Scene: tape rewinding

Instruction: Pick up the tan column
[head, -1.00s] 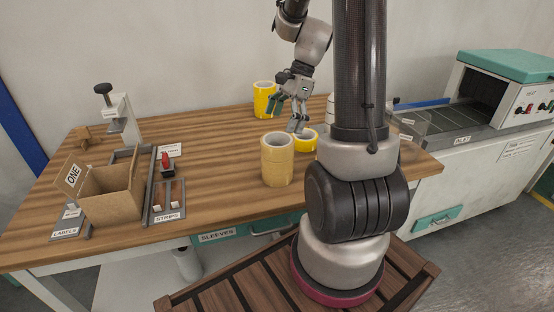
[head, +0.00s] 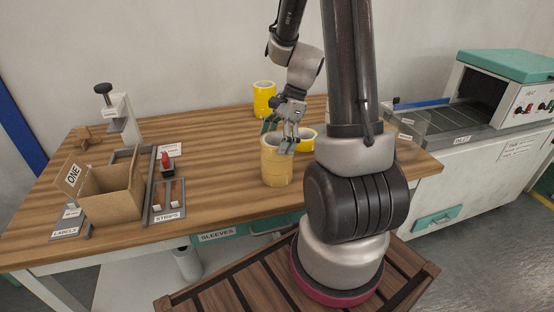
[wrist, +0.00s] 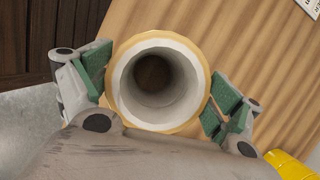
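The tan column (head: 276,168) is a stack of tan tape rolls standing upright near the table's front edge. In the wrist view its round top rim (wrist: 118,112) faces me, with a pale hollow core. My gripper (head: 277,139) is at the top of the column in the head view. In the wrist view my gripper (wrist: 158,92) is open, with one green-padded finger on each side of the column. The pads look very near the column's sides; I cannot tell whether they touch it.
A yellow roll (head: 307,139) lies right behind the column, and a taller yellow stack (head: 264,98) stands farther back. An open cardboard box (head: 110,192) and a strips tray (head: 165,196) are at left. Table between tray and column is clear.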

